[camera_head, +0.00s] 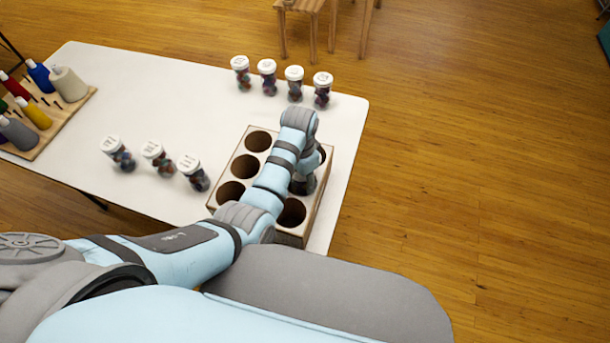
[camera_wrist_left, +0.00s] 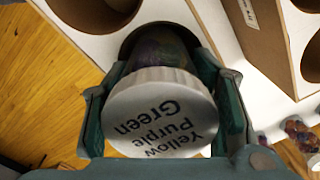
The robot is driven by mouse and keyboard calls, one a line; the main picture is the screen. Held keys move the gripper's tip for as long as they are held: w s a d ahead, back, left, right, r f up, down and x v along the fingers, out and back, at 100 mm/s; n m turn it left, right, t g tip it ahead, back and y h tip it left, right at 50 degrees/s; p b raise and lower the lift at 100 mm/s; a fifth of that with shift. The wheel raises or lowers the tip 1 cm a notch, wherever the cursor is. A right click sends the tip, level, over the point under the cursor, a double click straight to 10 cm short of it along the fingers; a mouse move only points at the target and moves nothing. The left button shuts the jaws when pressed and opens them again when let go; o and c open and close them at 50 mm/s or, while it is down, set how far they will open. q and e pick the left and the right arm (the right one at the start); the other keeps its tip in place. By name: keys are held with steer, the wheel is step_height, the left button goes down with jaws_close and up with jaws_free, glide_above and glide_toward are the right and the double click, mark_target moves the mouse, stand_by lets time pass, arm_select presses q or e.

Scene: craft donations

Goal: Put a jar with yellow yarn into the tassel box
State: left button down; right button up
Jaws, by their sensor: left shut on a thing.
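My left gripper (camera_head: 303,184) reaches down over the tassel box (camera_head: 321,196), a pale box with round holes on the table's right side. In the left wrist view the gripper (camera_wrist_left: 165,70) is shut on a jar (camera_wrist_left: 160,112). Its white lid reads "Yellow Purple Green". The jar's body points into a dark round hole in the box top (camera_wrist_left: 92,44); how deep it sits cannot be told. In the head view my arm hides most of this jar. My right gripper is not in view.
Several jars (camera_head: 294,83) with white lids stand in a row behind the box. Three more jars (camera_head: 158,158) stand left of it. A wooden rack of yarn spools (camera_head: 50,135) is at the table's left. The white table (camera_head: 180,100) is clear between them.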

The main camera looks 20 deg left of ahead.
arm_select(q)
steer(key=shift+s+a+f, duration=0.45)
steer(key=shift+s+a, duration=0.05)
steer(key=shift+s, duration=0.15)
steer(key=c, duration=0.6)
jaws_free()
steer(key=shift+w+a, duration=0.1)
steer(key=shift+a, duration=0.1)
steer(key=shift+w+d+r, duration=0.15)
steer(key=shift+d, duration=0.05)
steer(key=shift+r, duration=0.15)
step_height(320, 180, up, 7)
steer(key=shift+r, duration=0.1)
